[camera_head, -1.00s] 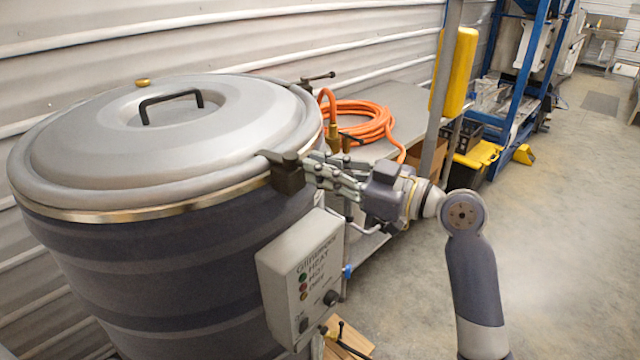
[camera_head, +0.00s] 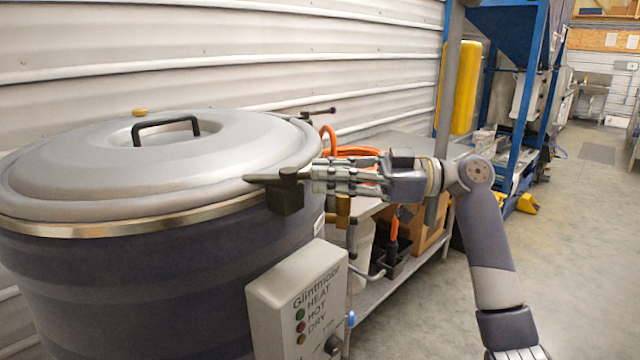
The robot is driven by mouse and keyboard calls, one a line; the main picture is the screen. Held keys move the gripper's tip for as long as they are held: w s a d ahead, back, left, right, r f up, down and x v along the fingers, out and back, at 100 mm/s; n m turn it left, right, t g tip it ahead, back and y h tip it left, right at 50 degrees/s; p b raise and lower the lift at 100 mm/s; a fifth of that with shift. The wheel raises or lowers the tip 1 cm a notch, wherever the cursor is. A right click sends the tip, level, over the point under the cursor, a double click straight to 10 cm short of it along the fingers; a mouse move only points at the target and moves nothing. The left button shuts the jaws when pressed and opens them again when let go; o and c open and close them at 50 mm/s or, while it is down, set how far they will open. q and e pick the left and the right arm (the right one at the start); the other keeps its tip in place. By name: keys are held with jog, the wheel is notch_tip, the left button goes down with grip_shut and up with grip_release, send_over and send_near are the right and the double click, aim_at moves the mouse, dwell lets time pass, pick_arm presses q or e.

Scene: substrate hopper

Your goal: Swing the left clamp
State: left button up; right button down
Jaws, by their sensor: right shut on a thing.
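A large drum with a grey domed lid (camera_head: 230,150) and a black handle (camera_head: 166,130) fills the left of the head view. A dark clamp (camera_head: 285,195) sits on its rim at the front right, with a flat arm lying over the lid's edge. My right gripper (camera_head: 314,178) reaches in from the right and is shut on this clamp at its right end; the fingers hide that end. My left gripper is not in view.
A grey control box (camera_head: 297,300) with indicator lights is fixed to the drum's front. Behind my right gripper stands a metal bench (camera_head: 425,150) with an orange hose (camera_head: 355,152). A blue frame (camera_head: 525,130) stands further back. Floor at right is clear.

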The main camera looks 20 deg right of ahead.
jog(key=shift+f, duration=0.25)
jog(key=c, duration=1.7)
grip_release()
jog(key=shift+o, duration=0.2)
jog(key=shift+s, duration=0.1)
jog(key=shift+w+r, duration=0.1)
jog(key=shift+w, duration=0.1)
jog(key=v, duration=1.2)
